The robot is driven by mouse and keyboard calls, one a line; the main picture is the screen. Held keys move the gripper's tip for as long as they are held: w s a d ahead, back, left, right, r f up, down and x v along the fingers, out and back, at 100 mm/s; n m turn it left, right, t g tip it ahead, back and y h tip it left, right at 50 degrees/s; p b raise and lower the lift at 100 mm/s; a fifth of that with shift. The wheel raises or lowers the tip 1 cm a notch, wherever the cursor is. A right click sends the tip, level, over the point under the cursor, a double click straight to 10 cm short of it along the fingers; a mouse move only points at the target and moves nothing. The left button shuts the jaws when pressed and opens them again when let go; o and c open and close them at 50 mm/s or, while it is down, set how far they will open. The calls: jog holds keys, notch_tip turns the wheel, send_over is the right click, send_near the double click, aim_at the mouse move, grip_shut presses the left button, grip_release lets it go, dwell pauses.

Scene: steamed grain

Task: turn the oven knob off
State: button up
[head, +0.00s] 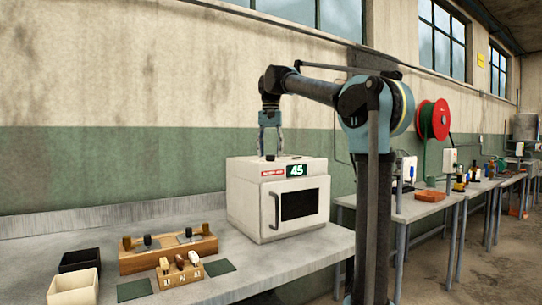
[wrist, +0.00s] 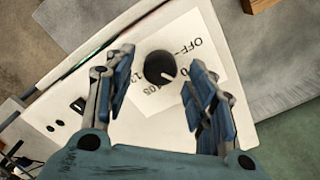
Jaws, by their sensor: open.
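The white oven (head: 247,205) stands on the bench with its door shut. A dark display on its front reads 45, beside a red label. The black round oven knob (wrist: 160,67) sits on a white dial plate on the oven's top. OFF is printed at the plate's upper right, with other numbers around the knob. The knob's white pointer mark faces lower right in the wrist view, away from OFF. My gripper (wrist: 162,82) is open, pointing down over the knob, one finger on each side with visible gaps. In the head view, my gripper (head: 271,150) is just above the oven top.
A wooden rack (head: 168,254) with several pegs, a small numbered wooden block (head: 180,276), a black bin (head: 80,261) and a cream bin (head: 74,288) sit left of the oven. The wall rises behind the bench. More benches with tools extend to the right.

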jog(key=shift+f, duration=0.4)
jog(key=c, duration=1.1)
jog(key=shift+n, duration=0.4)
jog(key=n, duration=0.5)
jog(key=shift+n, duration=0.3)
jog(key=shift+o, duration=0.2)
jog(key=n, duration=0.5)
jog(key=shift+n, duration=0.4)
